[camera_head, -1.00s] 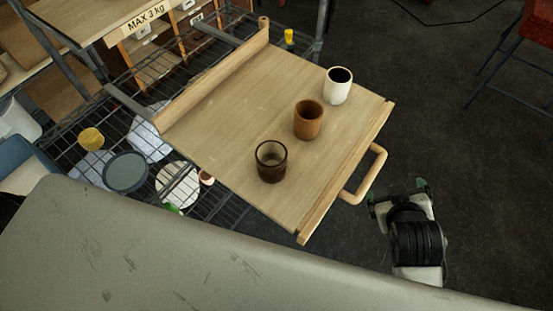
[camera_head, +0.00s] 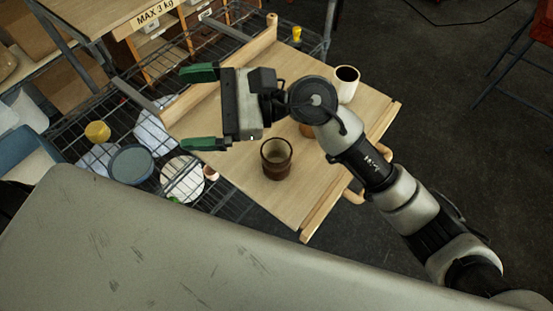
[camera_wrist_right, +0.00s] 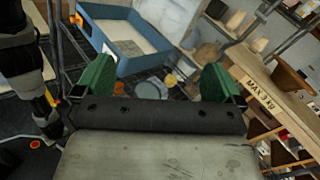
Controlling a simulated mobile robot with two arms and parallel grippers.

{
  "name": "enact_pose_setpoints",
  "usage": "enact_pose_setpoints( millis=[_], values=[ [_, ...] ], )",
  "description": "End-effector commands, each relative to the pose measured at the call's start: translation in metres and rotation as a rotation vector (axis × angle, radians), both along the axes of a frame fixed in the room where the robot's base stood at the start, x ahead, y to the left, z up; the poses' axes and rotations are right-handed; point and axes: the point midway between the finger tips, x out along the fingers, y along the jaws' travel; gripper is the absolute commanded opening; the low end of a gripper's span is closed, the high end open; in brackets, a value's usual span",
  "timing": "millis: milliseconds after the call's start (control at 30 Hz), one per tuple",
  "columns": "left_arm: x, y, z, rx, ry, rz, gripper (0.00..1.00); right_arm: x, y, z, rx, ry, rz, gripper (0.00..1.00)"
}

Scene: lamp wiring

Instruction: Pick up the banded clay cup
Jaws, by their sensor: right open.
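Three cups stand upright on a wooden pull-out tray (camera_head: 235,80) in the head view. The front cup (camera_head: 277,160) is dark brown with a paler, greyish upper part. The middle cup (camera_head: 306,130) is orange-brown clay and mostly hidden behind my right arm. The back cup (camera_head: 346,86) is cream white with a dark inside. I cannot tell for certain which is the banded one. My right gripper (camera_head: 200,107) is open and empty, over the left part of the tray, left of the cups and pointing left. Its green fingers also show in the wrist view (camera_wrist_right: 158,80). My left gripper is not in view.
The tray has a raised back rail (camera_head: 268,38) and a front handle (camera_head: 352,196). A wire rack (camera_head: 215,195) with a yellow pot (camera_head: 97,131) and a round grey-blue lid (camera_head: 131,164) lies left. A blue bin (camera_wrist_right: 125,48) shows in the wrist view.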

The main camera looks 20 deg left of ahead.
Motion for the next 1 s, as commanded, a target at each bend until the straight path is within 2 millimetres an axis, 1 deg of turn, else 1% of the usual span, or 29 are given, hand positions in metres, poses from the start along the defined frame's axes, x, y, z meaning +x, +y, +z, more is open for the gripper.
enact_pose_setpoints(
  millis=[33,67,100,167,200,267,300,400,500,600,667,900,1000],
  values=[
    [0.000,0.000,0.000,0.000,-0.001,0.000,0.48,-0.004,0.005,-0.020,-0.109,-0.186,0.071,0.98],
    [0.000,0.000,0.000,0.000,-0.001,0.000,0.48,-0.005,0.005,-0.034,-0.176,-0.292,0.116,0.98],
    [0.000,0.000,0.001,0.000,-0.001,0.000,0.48,-0.003,0.002,-0.052,-0.267,-0.431,0.176,0.98],
    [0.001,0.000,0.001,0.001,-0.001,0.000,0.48,0.006,-0.006,-0.078,-0.410,-0.624,0.272,0.98],
    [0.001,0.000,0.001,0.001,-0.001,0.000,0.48,0.015,-0.014,-0.091,-0.503,-0.741,0.333,0.98],
    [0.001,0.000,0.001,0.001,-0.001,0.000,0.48,0.031,-0.029,-0.107,-0.643,-0.890,0.420,0.98],
    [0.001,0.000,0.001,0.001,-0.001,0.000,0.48,0.043,-0.040,-0.114,-0.730,-0.972,0.472,0.98],
    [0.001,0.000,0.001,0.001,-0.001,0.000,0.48,0.069,-0.063,-0.121,-0.913,-1.115,0.579,0.98],
    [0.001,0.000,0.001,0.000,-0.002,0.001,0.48,0.086,-0.079,-0.121,-1.028,-1.188,0.644,0.98],
    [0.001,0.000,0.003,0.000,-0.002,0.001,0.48,0.092,-0.086,-0.124,-1.079,-1.212,0.674,0.98],
    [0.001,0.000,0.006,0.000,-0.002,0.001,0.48,0.093,-0.087,-0.131,-1.087,-1.213,0.680,0.98],
    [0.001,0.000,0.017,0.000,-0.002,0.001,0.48,0.092,-0.087,-0.167,-1.084,-1.210,0.677,0.98],
    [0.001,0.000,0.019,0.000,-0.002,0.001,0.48,0.092,-0.087,-0.175,-1.082,-1.213,0.676,0.98]
  ],
)
